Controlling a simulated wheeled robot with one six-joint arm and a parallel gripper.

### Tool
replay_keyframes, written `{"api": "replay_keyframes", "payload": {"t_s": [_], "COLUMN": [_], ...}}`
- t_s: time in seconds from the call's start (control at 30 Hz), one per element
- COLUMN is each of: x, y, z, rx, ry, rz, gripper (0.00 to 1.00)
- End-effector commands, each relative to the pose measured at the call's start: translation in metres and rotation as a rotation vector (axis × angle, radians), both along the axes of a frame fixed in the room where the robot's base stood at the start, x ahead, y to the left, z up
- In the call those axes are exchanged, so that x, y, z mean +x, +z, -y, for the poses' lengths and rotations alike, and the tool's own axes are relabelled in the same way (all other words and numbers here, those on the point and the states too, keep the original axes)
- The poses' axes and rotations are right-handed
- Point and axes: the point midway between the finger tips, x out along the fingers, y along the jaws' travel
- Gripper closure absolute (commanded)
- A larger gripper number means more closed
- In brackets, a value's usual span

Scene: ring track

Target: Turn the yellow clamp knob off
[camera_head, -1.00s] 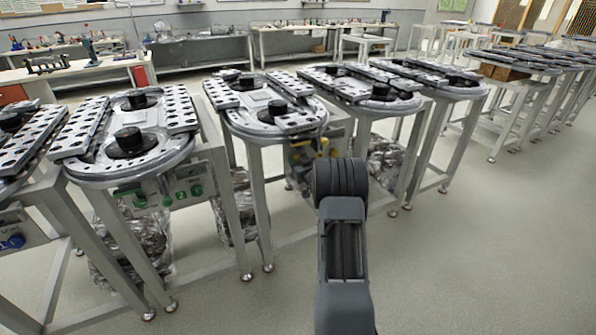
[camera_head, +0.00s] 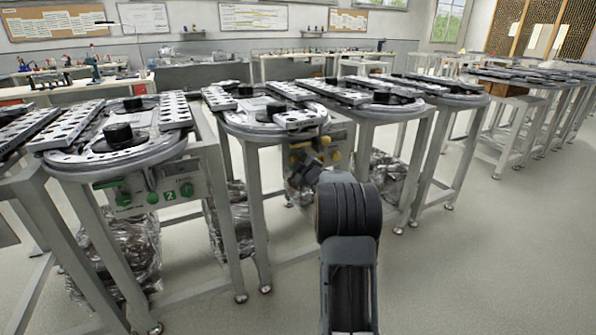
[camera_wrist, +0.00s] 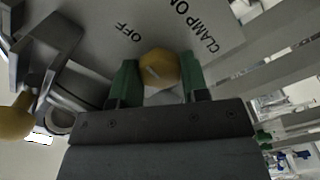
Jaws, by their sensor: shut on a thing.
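The yellow clamp knob (camera_wrist: 160,66) shows in the wrist view on a grey panel (camera_wrist: 185,28) marked "OFF" and "CLAMP ON". The knob carries a short pale line; I cannot tell which marking it points to. My gripper (camera_wrist: 157,74) has green fingertips, one on each side of the knob, and is shut on it. In the head view the panel under the second ring-track table (camera_head: 262,128) has several small yellow parts (camera_head: 301,147). My arm reaches to them there and hides the fingertips.
Another yellow handle (camera_wrist: 14,118) on a dark lever sits left of my gripper in the wrist view. A neighbouring table's panel (camera_head: 150,192) has green controls. Table legs and wrapped bundles (camera_head: 387,172) stand close by. The floor (camera_head: 480,265) at right is clear.

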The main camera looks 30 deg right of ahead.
Motion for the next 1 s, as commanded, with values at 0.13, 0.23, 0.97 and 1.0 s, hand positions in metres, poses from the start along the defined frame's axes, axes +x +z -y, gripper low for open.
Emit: {"api": "replay_keyframes", "payload": {"t_s": [0.13, 0.23, 0.97, 1.0], "x": [0.0, 0.0, 0.0001, 0.0001], "y": [-0.0021, -0.0016, 0.0004, 0.0004], "z": [-0.0002, -0.0003, -0.0003, -0.0003], "rx": [-0.074, -0.11, -0.165, -0.164], "ry": [0.0, 0.001, 0.001, 0.001], "rz": [-0.009, -0.014, -0.023, -0.023], "gripper": [0.82, 0.82, 0.56, 0.52]}}
